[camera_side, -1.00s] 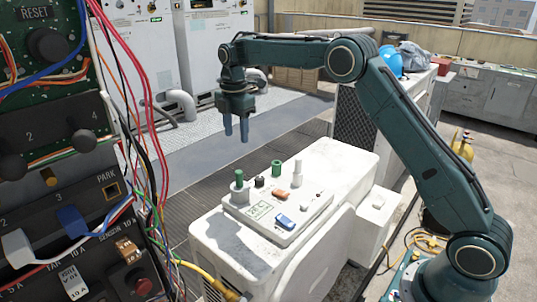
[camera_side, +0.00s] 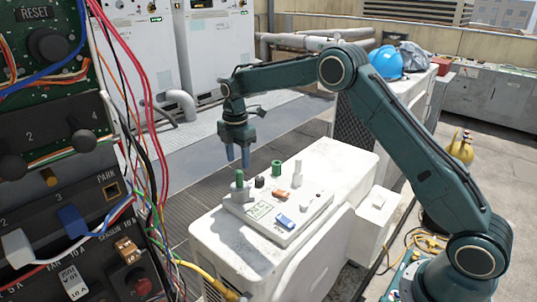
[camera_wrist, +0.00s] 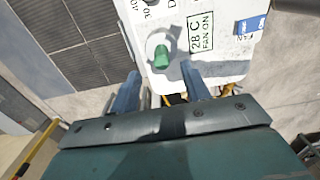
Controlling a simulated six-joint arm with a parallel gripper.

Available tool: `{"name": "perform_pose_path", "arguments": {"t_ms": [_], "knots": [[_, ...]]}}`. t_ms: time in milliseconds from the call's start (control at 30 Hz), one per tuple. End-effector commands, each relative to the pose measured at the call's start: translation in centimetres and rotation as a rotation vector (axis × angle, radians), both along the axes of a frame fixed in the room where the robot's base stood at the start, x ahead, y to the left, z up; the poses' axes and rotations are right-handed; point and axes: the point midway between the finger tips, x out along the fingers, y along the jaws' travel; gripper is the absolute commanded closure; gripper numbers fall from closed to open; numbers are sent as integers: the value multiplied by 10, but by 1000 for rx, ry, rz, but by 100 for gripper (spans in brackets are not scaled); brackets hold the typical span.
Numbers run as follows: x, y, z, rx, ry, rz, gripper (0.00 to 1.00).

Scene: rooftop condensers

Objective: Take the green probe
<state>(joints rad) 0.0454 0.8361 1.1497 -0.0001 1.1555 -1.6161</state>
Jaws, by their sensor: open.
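The green probe (camera_side: 239,178) stands upright in a white round holder at the left end of the white panel (camera_side: 262,226), on top of the white condenser unit. In the wrist view the green probe (camera_wrist: 161,57) shows just ahead of and between the two blue fingertips. My gripper (camera_side: 238,162) is open and empty, pointing down, with its fingertips close above the probe's top in the side view. The gap between my fingers (camera_wrist: 160,70) is wider than the probe. I cannot tell whether any finger touches it.
Beside the probe on the panel stand a black knob (camera_side: 259,182), a green cylinder (camera_side: 277,168) and a white post (camera_side: 298,173). An orange piece (camera_side: 281,194) and a blue switch (camera_side: 285,220) lie lower. A wired control board (camera_side: 70,150) fills the left.

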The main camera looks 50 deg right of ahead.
Motion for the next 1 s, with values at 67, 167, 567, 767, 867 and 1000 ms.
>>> {"name": "perform_pose_path", "arguments": {"t_ms": [67, 167, 567, 767, 867, 1000], "knots": [[0, 0, -2, 0, 1, 0, 53], [0, 0, -2, 0, 0, 0, 53], [-2, 2, -31, 0, 3, 0, 53], [-2, 2, -50, 1, 2, 0, 53], [-2, 2, -54, 1, 0, -1, 53], [-2, 2, -54, 1, 0, -1, 53]]}}
